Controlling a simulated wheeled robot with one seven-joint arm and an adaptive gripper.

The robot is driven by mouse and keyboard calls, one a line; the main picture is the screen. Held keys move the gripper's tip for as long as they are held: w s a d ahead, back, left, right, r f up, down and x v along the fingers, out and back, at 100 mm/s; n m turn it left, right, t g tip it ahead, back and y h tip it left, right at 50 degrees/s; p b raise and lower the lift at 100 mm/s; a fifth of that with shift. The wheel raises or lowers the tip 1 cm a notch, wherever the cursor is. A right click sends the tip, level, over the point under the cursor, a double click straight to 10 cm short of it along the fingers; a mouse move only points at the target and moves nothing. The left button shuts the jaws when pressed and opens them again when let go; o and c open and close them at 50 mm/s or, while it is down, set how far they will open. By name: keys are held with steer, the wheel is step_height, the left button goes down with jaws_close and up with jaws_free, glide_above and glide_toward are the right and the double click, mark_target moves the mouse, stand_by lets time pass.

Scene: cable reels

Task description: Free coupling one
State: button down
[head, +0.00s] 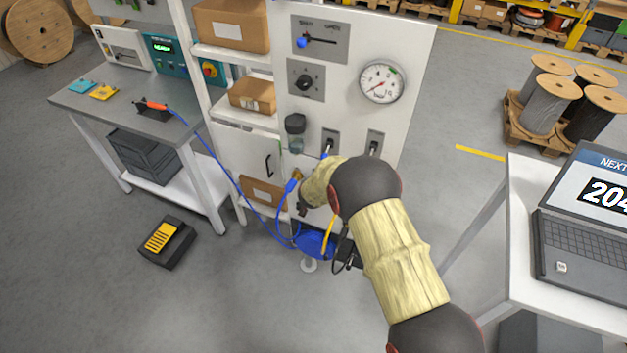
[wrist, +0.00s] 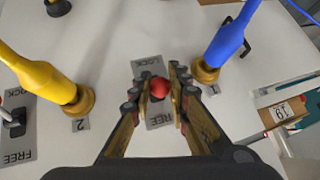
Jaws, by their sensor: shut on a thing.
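In the wrist view, coupling one is a blue hose end (wrist: 228,38) with a brass collar (wrist: 206,71), seated in the white panel beside a label reading 1. Left of it is a lever plate (wrist: 160,122) marked LOCK and FREE, with a red ball knob (wrist: 158,88). My gripper (wrist: 161,83) is shut on this knob, one finger on each side. The lever's shaft is hidden behind the knob. In the head view, the blue coupling (head: 293,184) shows left of my wrist, and my arm hides the knob.
A yellow hose coupling (wrist: 52,82), labelled 2, stands left of my fingers with its own lever (wrist: 14,118). A blue hose (head: 228,172) runs from the bench (head: 150,108) to the panel. A table with a laptop (head: 590,225) stands right of my arm.

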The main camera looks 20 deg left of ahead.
steer(key=shift+w+r+g+p, duration=0.15)
steer(key=shift+g+p, duration=0.15)
steer(key=shift+p, duration=0.65)
steer(key=c, duration=1.7)
jaws_free()
steer(key=v, duration=1.2)
steer(key=shift+a, duration=0.1)
